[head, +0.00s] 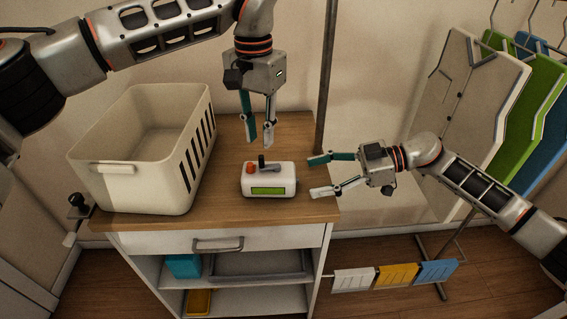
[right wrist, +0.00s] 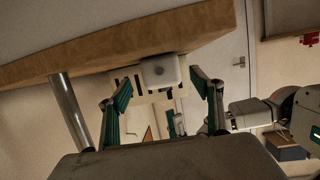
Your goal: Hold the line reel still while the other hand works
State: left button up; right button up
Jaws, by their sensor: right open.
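The only thing that could be the line reel is a white rounded box (head: 268,180) with a green display, an orange-red knob and a black upright part. It sits on the wooden cart top, right of the crate. My left gripper (head: 259,143) points down above and behind it, its fingers apart with nothing between them. My right gripper (head: 322,176) is open and empty to the right of the box, fingers pointing at it across the cart's right edge. In the right wrist view a white body (right wrist: 162,70), apparently the same box, shows between the open fingers (right wrist: 163,90), ahead of them.
A cream crate (head: 125,180) fills the left of the cart top (head: 220,212). A dark post (head: 325,80) rises behind the cart's right side. Below are a drawer (head: 215,241) and shelves. Hanging panels (head: 470,100) stand at the right, behind my right arm.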

jog(key=o, duration=0.6)
jog(key=shift+c, duration=0.2)
